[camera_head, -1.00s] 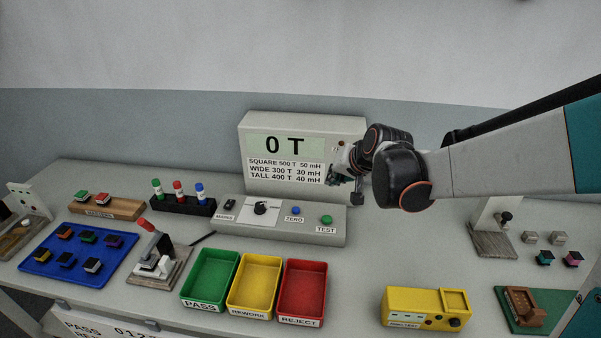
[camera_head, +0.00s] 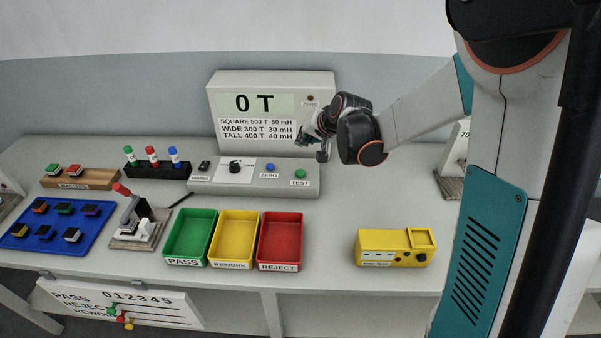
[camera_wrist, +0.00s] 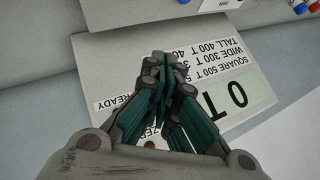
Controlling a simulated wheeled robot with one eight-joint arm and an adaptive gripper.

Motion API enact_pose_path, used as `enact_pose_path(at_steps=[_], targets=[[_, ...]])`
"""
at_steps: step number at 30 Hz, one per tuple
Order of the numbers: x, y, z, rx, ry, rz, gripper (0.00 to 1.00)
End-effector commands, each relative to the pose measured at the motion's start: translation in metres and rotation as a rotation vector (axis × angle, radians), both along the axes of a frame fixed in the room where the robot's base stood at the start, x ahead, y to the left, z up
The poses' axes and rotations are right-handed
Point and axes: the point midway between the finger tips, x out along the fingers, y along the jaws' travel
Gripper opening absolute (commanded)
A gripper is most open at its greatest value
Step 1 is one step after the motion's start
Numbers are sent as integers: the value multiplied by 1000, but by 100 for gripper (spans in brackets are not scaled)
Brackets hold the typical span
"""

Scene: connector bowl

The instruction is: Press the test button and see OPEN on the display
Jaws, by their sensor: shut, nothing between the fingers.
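The tester's grey box (camera_head: 226,84) stands at the back, and its display (camera_head: 280,103) reads "0 T". The green test button (camera_head: 300,174) is on the control panel in front, with a TEST label (camera_head: 300,183) below it. My gripper (camera_head: 322,154) is shut and empty. It hangs above and behind the test button, in front of the box's lower right part, apart from the button. In the wrist view my gripper (camera_wrist: 168,110) covers part of the box's face, and the display (camera_wrist: 235,100) shows upside down. The test button is not seen there.
A blue ZERO button (camera_head: 270,168) and a black knob (camera_head: 235,166) share the panel. Green (camera_head: 190,236), yellow (camera_head: 234,237) and red (camera_head: 280,238) trays stand in front. A yellow box (camera_head: 385,247) stands to the right. Bare bench lies between panel and yellow box.

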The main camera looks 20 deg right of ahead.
Motion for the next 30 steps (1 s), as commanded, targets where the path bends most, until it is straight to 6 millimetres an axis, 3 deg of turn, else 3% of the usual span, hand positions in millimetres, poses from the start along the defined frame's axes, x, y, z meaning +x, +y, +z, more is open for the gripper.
enact_pose_path(at_steps=[21,30], targets=[[0,0,-80,0,0,0,0],[0,0,-86,0,0,0,0]])
